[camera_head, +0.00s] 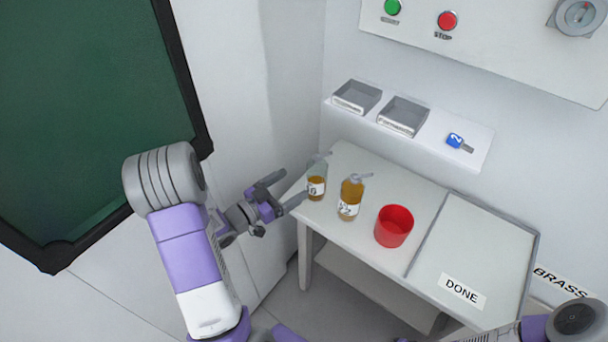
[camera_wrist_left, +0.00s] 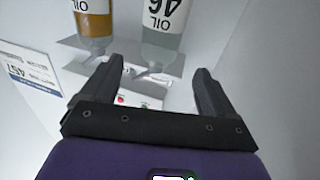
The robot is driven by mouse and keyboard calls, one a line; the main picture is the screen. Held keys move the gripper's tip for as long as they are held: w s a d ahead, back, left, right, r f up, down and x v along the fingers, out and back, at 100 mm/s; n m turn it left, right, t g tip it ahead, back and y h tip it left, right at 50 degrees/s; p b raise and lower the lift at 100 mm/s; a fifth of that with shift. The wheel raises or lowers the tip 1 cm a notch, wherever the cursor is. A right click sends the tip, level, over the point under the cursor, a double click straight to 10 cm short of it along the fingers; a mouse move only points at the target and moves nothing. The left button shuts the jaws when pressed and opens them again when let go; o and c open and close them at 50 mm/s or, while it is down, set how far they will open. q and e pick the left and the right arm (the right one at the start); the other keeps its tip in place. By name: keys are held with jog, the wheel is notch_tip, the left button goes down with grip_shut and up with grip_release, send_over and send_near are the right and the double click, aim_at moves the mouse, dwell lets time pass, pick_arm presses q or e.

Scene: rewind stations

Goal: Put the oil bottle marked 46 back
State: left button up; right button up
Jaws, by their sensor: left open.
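The oil bottle marked 46 (camera_wrist_left: 166,22) appears upside down in the left wrist view, its label cut by the top edge. Its clear upper part and neck lie just beyond the fingertips. It appears to be the left, part-filled bottle (camera_head: 316,188) on the table in the head view, standing upright. My left gripper (camera_head: 287,193) is open and empty, close to that bottle on its left side. The open fingers also show in the left wrist view (camera_wrist_left: 157,80). A fuller amber oil bottle (camera_head: 350,198) stands just right of it; it also shows in the wrist view (camera_wrist_left: 94,22).
A red cup (camera_head: 394,226) stands right of the bottles. A tray marked DONE (camera_head: 478,248) covers the table's right part. A wall shelf (camera_head: 450,150) holds two grey bins and a blue tag (camera_head: 455,140). Part of my right arm shows at the lower right.

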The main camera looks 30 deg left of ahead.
pick_arm(q)
jog(key=v, duration=0.4)
dwell(0.6)
